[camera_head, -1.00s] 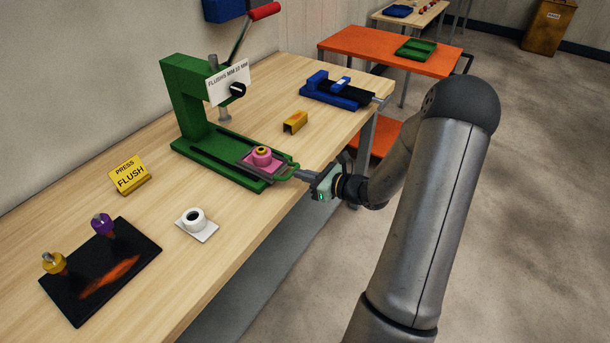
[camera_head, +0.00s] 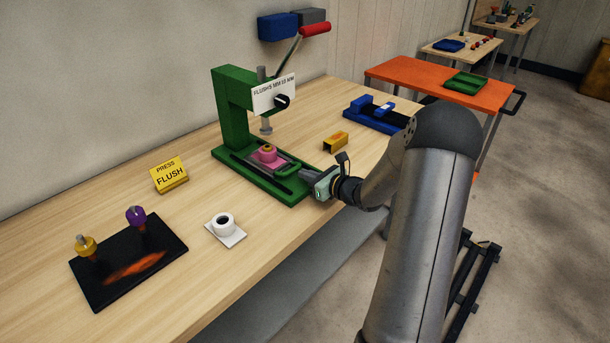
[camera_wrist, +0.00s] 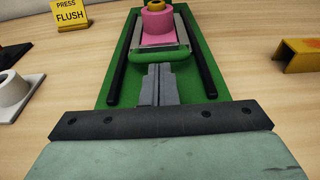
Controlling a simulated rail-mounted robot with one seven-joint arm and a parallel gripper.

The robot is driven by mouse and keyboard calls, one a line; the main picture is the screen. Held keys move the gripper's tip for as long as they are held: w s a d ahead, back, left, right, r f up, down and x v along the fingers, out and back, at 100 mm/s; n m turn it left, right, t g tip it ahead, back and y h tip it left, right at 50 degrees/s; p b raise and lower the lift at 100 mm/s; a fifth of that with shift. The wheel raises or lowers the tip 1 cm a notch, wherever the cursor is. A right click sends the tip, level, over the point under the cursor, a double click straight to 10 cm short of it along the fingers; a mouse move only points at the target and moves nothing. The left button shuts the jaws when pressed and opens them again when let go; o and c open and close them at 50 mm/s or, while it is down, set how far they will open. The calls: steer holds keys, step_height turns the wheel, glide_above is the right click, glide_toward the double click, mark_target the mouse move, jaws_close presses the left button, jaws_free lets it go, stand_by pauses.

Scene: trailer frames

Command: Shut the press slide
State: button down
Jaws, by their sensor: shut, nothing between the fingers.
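The green press (camera_head: 232,110) stands on the bench with its ram (camera_head: 266,127) raised. Its slide, a grey plate (camera_wrist: 181,38) with a green bar handle (camera_wrist: 163,56) at the front, lies between two black rails on the green base. A pink part (camera_head: 267,154) with a yellow ring on top rides on the slide, almost below the ram in the head view. My gripper (camera_wrist: 160,70) is shut and empty, its fingertips at the handle's near side; whether they touch it I cannot tell. In the head view the fingers are hard to make out beside the handle (camera_head: 290,169).
A yellow bracket (camera_head: 335,140) and a blue vise (camera_head: 372,115) lie right of the press. A white cup-like part on a plate (camera_head: 223,225), a yellow sign (camera_head: 170,175) and a black mat (camera_head: 100,285) with coloured parts lie left. Bench around the press base is clear.

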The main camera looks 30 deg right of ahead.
steer(key=b+v, duration=0.1)
steer(key=v, duration=1.1)
steer(key=shift+b, duration=0.35)
steer(key=a+n+g+y, duration=0.1)
steer(key=a+n, duration=0.1)
steer(key=a, duration=0.2)
steer(key=s+a+r+n+g+y, duration=0.1)
steer(key=a+n+g, duration=0.1)
steer(key=a, duration=0.2)
steer(key=s+a+n+g+y, duration=0.1)
steer(key=a+n, duration=0.2)
steer(key=a, duration=0.1)
steer(key=shift+s+r+g, duration=0.1)
steer(key=shift+r+g, duration=0.05)
steer(key=shift+g, duration=0.25)
steer(key=s+a+n+g, duration=0.65)
steer(key=a+n, duration=0.25)
steer(key=a, duration=0.2)
steer(key=s+a+n+g+h, duration=0.1)
steer(key=s+n+g+h, duration=0.2)
steer(key=s+n+h, duration=0.5)
steer(key=s+n, duration=0.7)
steer(key=n, duration=0.1)
steer(key=shift+s+a+h, duration=0.2)
steer(key=shift+s+h, duration=0.05)
steer(key=shift+h, duration=0.05)
